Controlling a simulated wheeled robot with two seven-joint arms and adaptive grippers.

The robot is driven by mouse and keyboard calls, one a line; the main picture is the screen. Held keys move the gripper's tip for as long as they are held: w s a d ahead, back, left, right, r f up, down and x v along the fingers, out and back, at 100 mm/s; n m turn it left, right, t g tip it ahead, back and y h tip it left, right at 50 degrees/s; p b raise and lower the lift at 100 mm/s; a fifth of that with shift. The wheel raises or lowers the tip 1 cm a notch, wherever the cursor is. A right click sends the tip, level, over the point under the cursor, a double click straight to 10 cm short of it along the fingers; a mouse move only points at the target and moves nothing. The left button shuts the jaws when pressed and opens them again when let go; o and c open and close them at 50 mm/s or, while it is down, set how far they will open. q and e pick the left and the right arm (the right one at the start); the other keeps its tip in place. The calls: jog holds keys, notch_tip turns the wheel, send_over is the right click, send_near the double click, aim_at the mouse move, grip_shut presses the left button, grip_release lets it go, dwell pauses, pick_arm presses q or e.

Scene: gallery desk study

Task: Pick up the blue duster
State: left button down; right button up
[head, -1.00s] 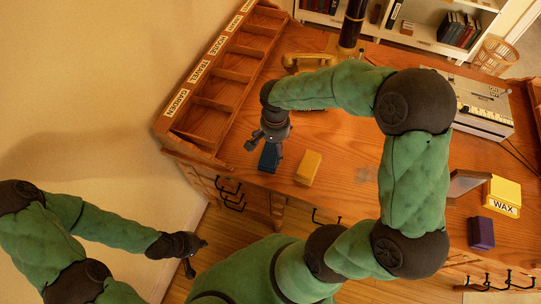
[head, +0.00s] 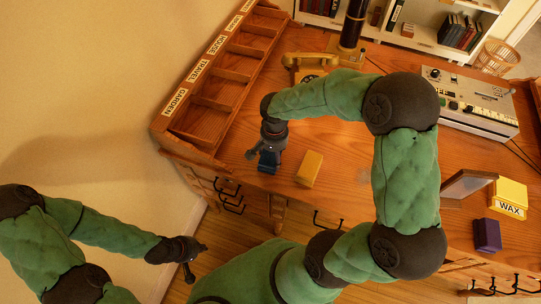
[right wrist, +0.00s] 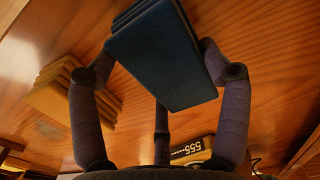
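The blue duster (head: 268,164) lies near the front edge of the wooden desk, left of a yellow block. My right gripper (head: 265,150) is right over it from above and hides part of it. In the right wrist view the duster (right wrist: 158,55) is a dark blue block between the fingers of my right gripper (right wrist: 158,60). The fingers are spread to either side, with their tips close to its edges. I cannot tell whether they touch it. My left gripper (head: 190,262) hangs low on the left, away from the desk; its finger opening is unclear.
The yellow block (head: 309,168) lies close to the right of the duster. A labelled wooden sorter (head: 210,105) stands on the left and a yellow telephone (head: 305,65) behind. A picture frame (head: 468,184), wax box (head: 509,197) and purple box (head: 487,235) are on the right.

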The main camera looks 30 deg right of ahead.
aim_at(274, 154)
dwell(0.4)
jog(key=shift+r+p, duration=0.3)
jog(key=shift+r, duration=0.3)
notch_tip(274, 154, up, 2)
jog(key=shift+s+r+p, duration=0.1)
jog(key=shift+r+p, duration=0.15)
jog(key=shift+p, duration=0.2)
jog(key=s+a+r, duration=0.1)
jog(key=s+r+p, duration=0.1)
jog(key=r, duration=0.1)
jog(key=s+a+r+p, duration=0.1)
jog(key=r, duration=0.1)
jog(key=shift+a, duration=0.3)
jog(key=s+a+r+p, duration=0.1)
jog(key=s+a, duration=0.1)
jog(key=s+a+r+p, duration=0.1)
jog(key=s+a, duration=0.1)
jog(key=s, duration=0.1)
jog(key=s+a+r, duration=0.1)
jog(key=s+r, duration=0.1)
jog(key=s, duration=0.1)
jog(key=shift+a+r+p, duration=0.1)
jog(key=shift+a+p, duration=0.3)
